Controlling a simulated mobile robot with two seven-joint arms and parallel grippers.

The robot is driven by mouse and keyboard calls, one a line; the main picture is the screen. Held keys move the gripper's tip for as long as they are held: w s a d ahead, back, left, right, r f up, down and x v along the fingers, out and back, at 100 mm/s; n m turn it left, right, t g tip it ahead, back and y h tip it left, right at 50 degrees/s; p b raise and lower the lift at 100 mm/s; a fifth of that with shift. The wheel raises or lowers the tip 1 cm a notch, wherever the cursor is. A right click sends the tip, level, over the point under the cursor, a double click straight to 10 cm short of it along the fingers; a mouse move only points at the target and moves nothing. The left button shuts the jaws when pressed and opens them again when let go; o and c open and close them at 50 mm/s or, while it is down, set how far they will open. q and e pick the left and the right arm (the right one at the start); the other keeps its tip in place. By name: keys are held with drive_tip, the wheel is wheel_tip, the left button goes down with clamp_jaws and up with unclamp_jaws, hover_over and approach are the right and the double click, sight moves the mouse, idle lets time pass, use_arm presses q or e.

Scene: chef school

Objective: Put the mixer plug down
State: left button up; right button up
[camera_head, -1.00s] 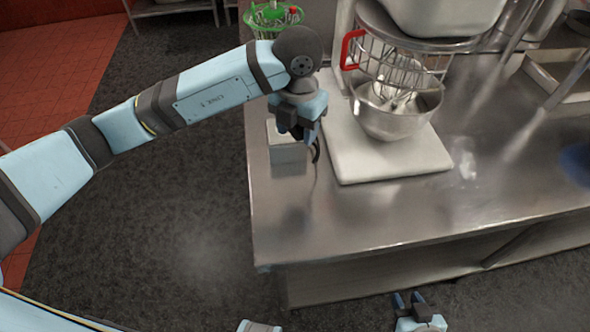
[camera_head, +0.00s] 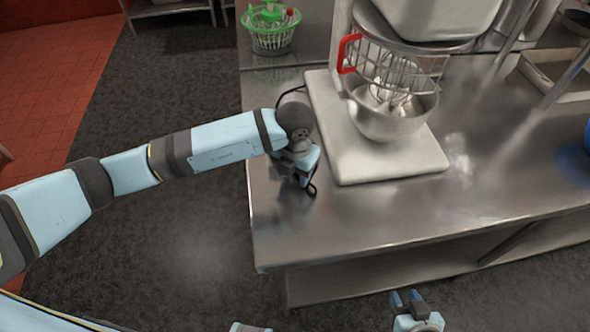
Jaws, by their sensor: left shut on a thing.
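The mixer (camera_head: 395,165) stands on the steel counter, with a pale base, a steel bowl (camera_head: 385,122) and a wire guard with a red handle. Its black cord (camera_head: 289,92) runs along the left of the base, and a loop shows by the gripper. My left gripper (camera_head: 303,180) is low over the counter's left part, left of the base. It is shut on the mixer plug, which is mostly hidden by the gripper and wrist. My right gripper (camera_head: 407,299) is at the bottom, in front of the counter, with its fingers apart and empty.
The steel counter (camera_head: 350,220) is clear in front of the mixer and along its left front edge. A tray (camera_head: 560,75) lies at the right, and a blue object is at the right edge.

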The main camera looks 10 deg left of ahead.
use_arm(q)
drive_tip(key=shift+f+b, duration=0.55)
drive_tip(key=shift+f, duration=0.1)
drive_tip(key=o, duration=1.2)
drive_tip(key=shift+s, duration=0.1)
drive_tip(key=shift+r+p, duration=0.45)
drive_tip(key=shift+p, duration=0.05)
wheel_tip(320, 180, up, 12)
drive_tip(key=shift+r+b, duration=0.25)
drive_tip(key=shift+b, duration=0.3)
